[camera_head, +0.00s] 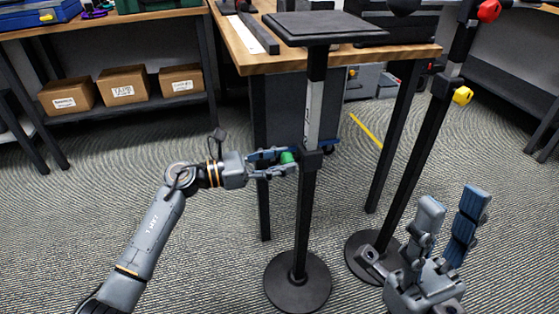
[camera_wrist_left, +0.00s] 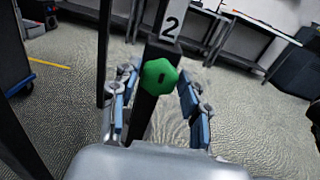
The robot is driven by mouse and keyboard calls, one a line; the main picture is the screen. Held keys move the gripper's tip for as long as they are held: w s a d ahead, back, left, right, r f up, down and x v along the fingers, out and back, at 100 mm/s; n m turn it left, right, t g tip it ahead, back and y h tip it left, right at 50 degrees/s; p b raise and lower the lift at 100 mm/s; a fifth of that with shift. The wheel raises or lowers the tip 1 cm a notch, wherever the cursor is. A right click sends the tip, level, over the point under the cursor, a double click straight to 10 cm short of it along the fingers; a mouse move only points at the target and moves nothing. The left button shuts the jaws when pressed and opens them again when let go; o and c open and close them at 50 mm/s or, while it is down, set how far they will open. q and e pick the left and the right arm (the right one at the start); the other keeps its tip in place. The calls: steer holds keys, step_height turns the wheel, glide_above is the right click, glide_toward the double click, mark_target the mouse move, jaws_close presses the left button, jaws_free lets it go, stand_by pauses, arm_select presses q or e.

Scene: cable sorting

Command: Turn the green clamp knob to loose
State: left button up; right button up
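The green clamp knob (camera_head: 287,157) sits on the black collar of an upright stand (camera_head: 307,210) with a flat black top plate (camera_head: 318,27). In the left wrist view the knob (camera_wrist_left: 160,77) is a faceted green disc with a dark slot, below a label reading "2". My left gripper (camera_head: 297,157) is around the knob, one finger on each side. In the left wrist view the fingers of my left gripper (camera_wrist_left: 160,103) are spread, with gaps beside the knob. My right gripper (camera_head: 452,215) is open and empty at the lower right, away from the knob.
A wooden-topped table (camera_head: 245,52) is behind. Labelled cardboard boxes (camera_head: 123,87) sit on a shelf at left. The carpet in front is clear.

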arm_select(q)
steer(key=c, duration=0.6)
